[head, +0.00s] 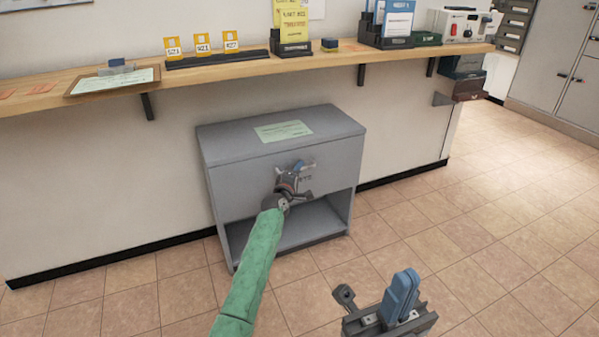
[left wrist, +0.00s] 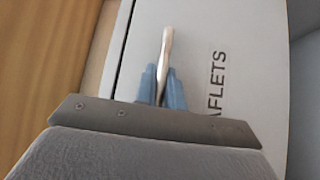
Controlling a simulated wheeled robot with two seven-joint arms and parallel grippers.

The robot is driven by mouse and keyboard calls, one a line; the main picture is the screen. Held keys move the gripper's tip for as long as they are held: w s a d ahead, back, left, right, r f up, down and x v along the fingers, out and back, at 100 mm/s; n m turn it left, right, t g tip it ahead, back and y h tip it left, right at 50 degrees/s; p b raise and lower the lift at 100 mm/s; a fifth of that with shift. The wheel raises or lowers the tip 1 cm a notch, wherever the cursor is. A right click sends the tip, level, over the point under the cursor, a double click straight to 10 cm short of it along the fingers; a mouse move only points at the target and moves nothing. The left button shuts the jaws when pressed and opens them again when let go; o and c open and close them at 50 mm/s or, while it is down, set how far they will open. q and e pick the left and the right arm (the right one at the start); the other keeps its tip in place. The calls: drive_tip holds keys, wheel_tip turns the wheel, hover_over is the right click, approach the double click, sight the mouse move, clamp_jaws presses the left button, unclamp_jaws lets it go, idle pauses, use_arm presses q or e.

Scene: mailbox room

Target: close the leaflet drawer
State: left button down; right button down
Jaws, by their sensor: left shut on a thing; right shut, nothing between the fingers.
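The grey leaflet drawer (head: 238,188) is the upper front of a low grey cabinet (head: 212,145) under the counter. In the head view its front looks close to flush with the cabinet; a small gap cannot be ruled out. My left gripper (head: 303,167) is at the drawer front and hides part of its lettering. In the left wrist view my left gripper (left wrist: 161,76) is shut on the bright metal drawer handle (left wrist: 166,42), beside the lettering "AFLETS" on the drawer front (left wrist: 255,60). My right gripper (head: 405,285) is shut and empty, low in front of the cabinet, apart from it.
A green paper (head: 283,131) lies on the cabinet top. Below the drawer is an open shelf (head: 310,225). The wooden counter (head: 200,80) above carries a clipboard, yellow tags, leaflet holders and a white device (head: 462,25). The tiled floor to the right is clear.

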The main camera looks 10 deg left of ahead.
use_arm(q)
drive_tip(key=c, duration=1.5)
unclamp_jaws()
drive_tip(key=shift+w+a, duration=0.1)
drive_tip(key=shift+a, duration=0.1)
drive_tip(key=shift+s+f, duration=0.15)
drive_tip(key=shift+s, duration=0.1)
drive_tip(key=r+p+v, duration=0.1)
drive_tip(key=p+v, duration=0.1)
drive_tip(key=v, duration=0.5)
drive_tip(key=shift+s+f, duration=0.15)
drive_tip(key=shift+f, duration=0.2)
